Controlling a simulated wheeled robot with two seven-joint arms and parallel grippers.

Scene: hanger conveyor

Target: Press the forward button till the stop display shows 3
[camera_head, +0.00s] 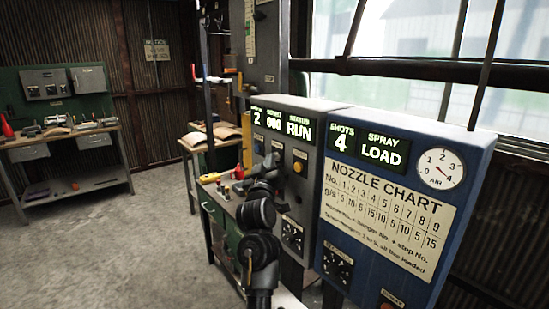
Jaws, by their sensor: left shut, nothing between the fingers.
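The grey control box (318,104) stands in the middle, with lit green displays along its top. Its left display (257,116) reads 2, the middle one (273,120) appears to read 000, and the status display (298,126) reads RUN. The small labels are too blurred to read. Below are a blue button (258,146) and a yellow button (299,167); I cannot tell which is forward. My left gripper (271,163) is shut and empty, in front of the panel just below the buttons. It hides part of the panel; contact is unclear. My right gripper is out of view.
A blue cabinet (440,205) with a nozzle chart (380,217), displays reading 4 and LOAD, and an air gauge (441,169) stands at right. A workbench (60,139) is at far left. Open floor (120,235) lies between.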

